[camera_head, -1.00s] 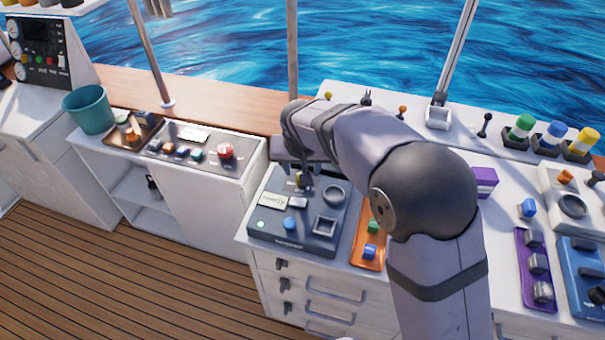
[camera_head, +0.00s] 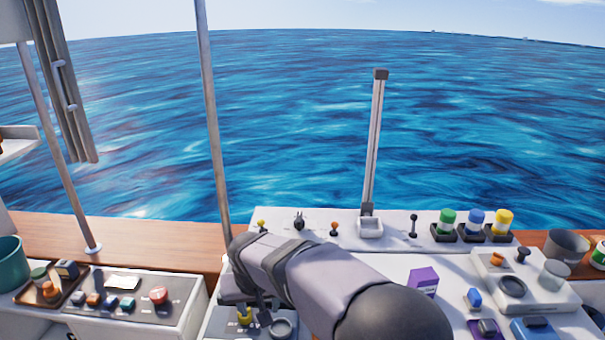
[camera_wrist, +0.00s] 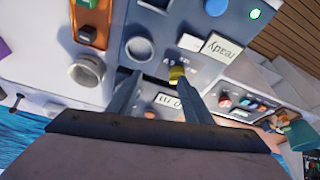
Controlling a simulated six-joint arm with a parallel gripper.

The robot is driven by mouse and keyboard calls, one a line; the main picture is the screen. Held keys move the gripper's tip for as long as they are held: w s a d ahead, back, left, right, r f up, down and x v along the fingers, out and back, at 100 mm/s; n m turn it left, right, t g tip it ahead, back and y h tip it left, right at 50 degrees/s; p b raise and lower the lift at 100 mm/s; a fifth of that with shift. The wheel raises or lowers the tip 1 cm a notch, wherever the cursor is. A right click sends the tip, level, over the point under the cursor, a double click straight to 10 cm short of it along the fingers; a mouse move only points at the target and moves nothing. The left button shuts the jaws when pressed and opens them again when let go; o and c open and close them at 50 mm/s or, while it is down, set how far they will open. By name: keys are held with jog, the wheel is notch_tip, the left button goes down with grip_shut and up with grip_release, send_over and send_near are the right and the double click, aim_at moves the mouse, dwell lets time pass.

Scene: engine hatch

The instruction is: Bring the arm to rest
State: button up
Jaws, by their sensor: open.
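My gripper (camera_wrist: 158,84) is open and empty in the wrist view, its two fingers pointing at a dark grey device panel (camera_wrist: 195,50). A yellow knob (camera_wrist: 177,76) on that panel shows close to the right fingertip; I cannot tell whether they touch. A white "ready" label (camera_wrist: 217,44) and a lit green light (camera_wrist: 255,14) are on the panel. In the head view my gripper (camera_head: 256,312) is low at the picture's bottom edge, partly hidden by my arm. The yellow knob (camera_head: 245,317) shows beside it.
Green, blue and yellow jars (camera_head: 476,222) stand behind. A red-button panel (camera_head: 158,294) and teal bucket (camera_head: 12,263) are left.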

jog(key=s+d+f+m+g, duration=0.1)
jog(key=s+d, duration=0.2)
jog(key=d, duration=0.3)
jog(key=s+d+f+h, duration=0.1)
jog(key=s+d, duration=0.1)
jog(key=d, duration=0.4)
jog(key=s+d+f+m+g, duration=0.1)
jog(key=s+d, duration=0.2)
jog(key=d, duration=0.4)
jog(key=s+d+f+g, duration=0.1)
jog(key=s+d, duration=0.3)
jog(key=s, duration=0.2)
jog(key=s+d+f+g, duration=0.1)
jog(key=s+d+f, duration=0.1)
jog(key=s+d, duration=0.2)
jog(key=s, duration=0.3)
jog(key=shift+d+f+m, duration=0.25)
jog(key=shift+m, duration=0.15)
